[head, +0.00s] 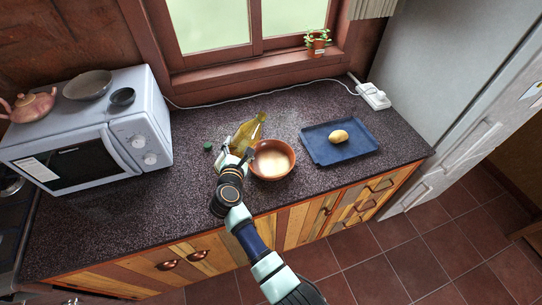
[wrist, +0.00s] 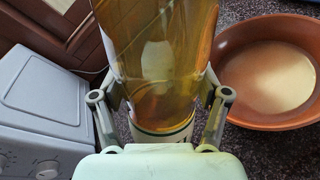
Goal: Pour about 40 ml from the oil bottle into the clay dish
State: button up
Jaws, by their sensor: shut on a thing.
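The oil bottle (head: 246,133) is yellowish and see-through. My gripper (head: 233,158) is shut on it just left of the clay dish, and the bottle is tilted, its upper end toward the upper right in the head view. In the wrist view the bottle (wrist: 166,62) fills the space between my two fingers (wrist: 163,95). The clay dish (head: 291,150) is a round brown bowl with a pale inside; in the wrist view the dish (wrist: 232,62) is at the right. I cannot see any stream of oil. My gripper partly hides the bottle's lower part.
A green cap (head: 208,147) lies left of the bottle. A blue tray (head: 318,148) with a potato (head: 339,136) is right of the dish. A microwave (head: 140,140) carrying a teapot and bowls stands at the left. A power strip (head: 374,96) lies at the back right.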

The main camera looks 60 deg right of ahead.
aim_at(242, 140)
jog(key=r+n+p, duration=0.1)
jog(key=r, duration=0.1)
jog(key=r+n+h+p, duration=0.1)
jog(key=r, duration=0.1)
jog(key=s+d+r+n+h+p, duration=0.1)
jog(key=r+p, duration=0.1)
jog(key=shift+r+n, duration=0.3)
jog(key=shift+s+d+f+n+b, duration=0.15)
jog(key=shift+f+n+b, duration=0.15)
jog(key=shift+n+b, duration=0.15)
jog(key=shift+s+d+n+h+b, duration=0.15)
jog(key=shift+s+n+h+b, duration=0.1)
jog(key=shift+n+h+b, duration=0.25)
jog(key=shift+r, duration=0.1)
